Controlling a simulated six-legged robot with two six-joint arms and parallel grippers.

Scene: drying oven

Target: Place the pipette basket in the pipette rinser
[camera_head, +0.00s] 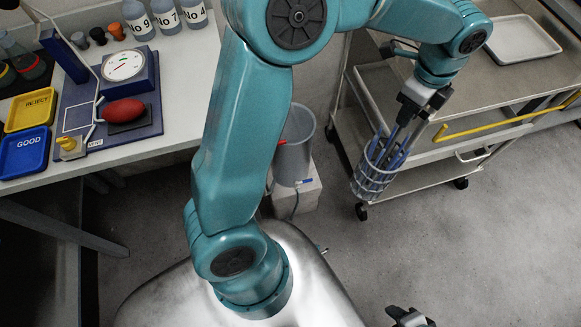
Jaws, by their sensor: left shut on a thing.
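The pipette basket (373,180) is a grey mesh cylinder with several blue pipettes standing in it. My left gripper (408,114) is shut on the basket's upper part and holds it up in front of the steel cart; the exact grip point is small and partly hidden. The basket hangs slightly tilted. The pipette rinser (293,150) is a tall grey cylinder on a pale block, left of the basket and apart from it. My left arm hides part of its left side. My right gripper (411,318) shows only in part at the bottom edge, and its opening is unclear.
A steel cart (490,75) with a yellow bar (500,124) stands behind and right of the basket. A white bench (150,140) at left carries bottles, a dial device (124,66), a red bulb and blue and yellow trays. The floor at right is clear.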

